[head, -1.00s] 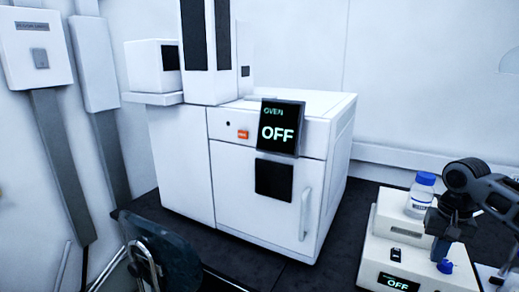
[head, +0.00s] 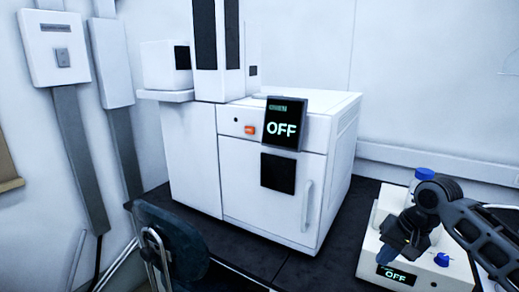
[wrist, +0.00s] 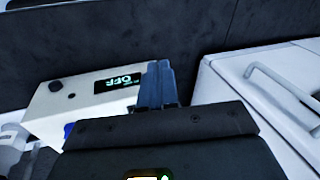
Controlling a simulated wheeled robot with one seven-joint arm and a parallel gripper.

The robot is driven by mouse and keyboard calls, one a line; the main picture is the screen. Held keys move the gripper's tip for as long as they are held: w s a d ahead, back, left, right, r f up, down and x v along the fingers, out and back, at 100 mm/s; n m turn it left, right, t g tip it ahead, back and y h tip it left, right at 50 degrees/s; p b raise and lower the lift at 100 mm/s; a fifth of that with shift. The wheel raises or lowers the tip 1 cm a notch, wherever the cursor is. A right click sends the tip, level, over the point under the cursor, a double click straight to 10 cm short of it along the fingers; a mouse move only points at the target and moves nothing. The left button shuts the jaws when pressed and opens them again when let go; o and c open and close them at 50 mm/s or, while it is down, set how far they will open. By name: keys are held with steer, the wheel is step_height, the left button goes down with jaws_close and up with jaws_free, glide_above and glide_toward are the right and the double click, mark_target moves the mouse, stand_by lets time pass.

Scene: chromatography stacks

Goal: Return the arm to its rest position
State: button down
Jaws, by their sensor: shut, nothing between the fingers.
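My gripper (head: 388,256) is at the lower right of the head view, in front of a small white instrument whose display reads OFF. Its blue-grey fingers point down and to the left, and my dark arm reaches in from the right edge. The wrist view also shows the fingers (wrist: 157,84), shut together with nothing between them. The gripper looks clear of the instrument in the wrist view, though the exact gap cannot be told.
The small instrument (head: 370,268) has a blue knob (head: 441,259) and a blue-capped bottle (head: 425,174) partly behind my arm. A white oven (head: 250,200) with an OFF display (head: 283,124) stands left. A dark chair (head: 172,242) is at lower left. Dark bench (head: 335,235) lies bare between oven and instrument.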

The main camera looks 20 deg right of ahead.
steer(key=w+a+n+t+y, duration=0.1)
steer(key=w+a+t+y, duration=0.3)
steer(key=a, duration=1)
steer(key=s+a+t, duration=0.2)
steer(key=a+t, duration=0.1)
steer(key=a, duration=0.6)
steer(key=s+a+t, duration=0.2)
steer(key=a, duration=0.8)
steer(key=s+d+f+t+h+b, duration=0.1)
steer(key=s+f+h, duration=0.15)
steer(key=s, duration=0.95)
steer(key=s+f+t+h, duration=0.1)
steer(key=s+h, duration=0.2)
steer(key=s, duration=0.9)
steer(key=s+d+r+n, duration=0.3)
steer(key=s+d+r, duration=0.1)
steer(key=s, duration=0.4)
steer(key=s+d+r+n, duration=0.3)
steer(key=s+d, duration=0.1)
steer(key=s, duration=0.4)
steer(key=shift+s+d+r+n+t, duration=0.2)
steer(key=shift+s+r+n+t, duration=0.1)
steer(key=shift+r+n, duration=0.1)
steer(key=c, duration=1.8)
jaws_free()
steer(key=shift+w+f, duration=0.1)
